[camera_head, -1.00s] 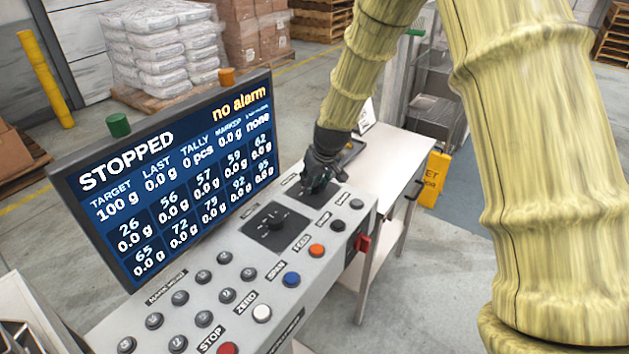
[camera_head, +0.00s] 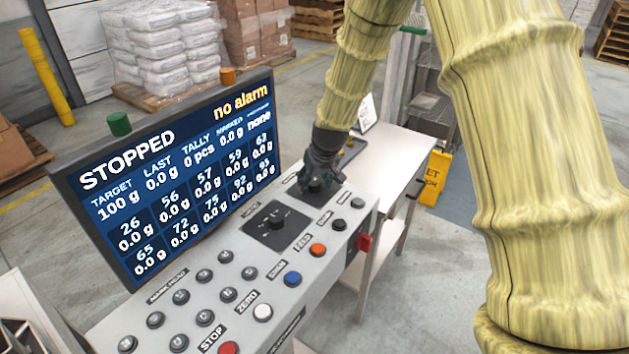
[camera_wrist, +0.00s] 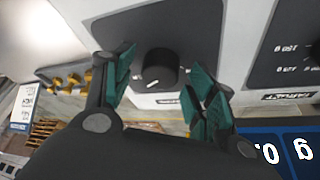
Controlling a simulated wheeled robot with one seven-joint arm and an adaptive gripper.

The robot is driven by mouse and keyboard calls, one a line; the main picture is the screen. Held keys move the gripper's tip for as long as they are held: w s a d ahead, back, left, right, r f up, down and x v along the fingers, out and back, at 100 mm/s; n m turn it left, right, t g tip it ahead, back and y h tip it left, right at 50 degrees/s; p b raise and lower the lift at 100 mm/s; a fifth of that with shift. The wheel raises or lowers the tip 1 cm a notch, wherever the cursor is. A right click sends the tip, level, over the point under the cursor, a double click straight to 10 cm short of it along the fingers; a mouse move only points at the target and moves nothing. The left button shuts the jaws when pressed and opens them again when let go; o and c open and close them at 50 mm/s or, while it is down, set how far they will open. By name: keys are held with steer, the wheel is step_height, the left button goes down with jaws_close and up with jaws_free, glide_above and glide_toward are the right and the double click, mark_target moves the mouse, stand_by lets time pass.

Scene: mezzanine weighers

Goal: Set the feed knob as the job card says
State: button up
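My gripper (camera_head: 318,184) is over the far dark plate of the sloped control panel (camera_head: 215,258). In the wrist view my gripper (camera_wrist: 163,72) is open, its teal pads on either side of a round black knob (camera_wrist: 160,68) with a white pointer line. A gap shows between the knob and the pads. The label by this knob is mostly hidden. A second black knob (camera_head: 276,220) sits on the nearer plate, whose label in the wrist view reads TARGET, upside down. A white card (camera_head: 366,112) stands on the table behind; its writing is too small to read.
The screen (camera_head: 165,185) reads STOPPED, no alarm, target 100 g. Several coloured buttons and grey keys cover the panel's near part, including a red button (camera_head: 228,348). A red switch (camera_head: 364,242) juts from its right end. The white side table (camera_head: 395,155) is mostly clear.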

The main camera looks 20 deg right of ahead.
steer(key=shift+r, duration=0.1)
steer(key=v, duration=1.2)
stand_by(0.4)
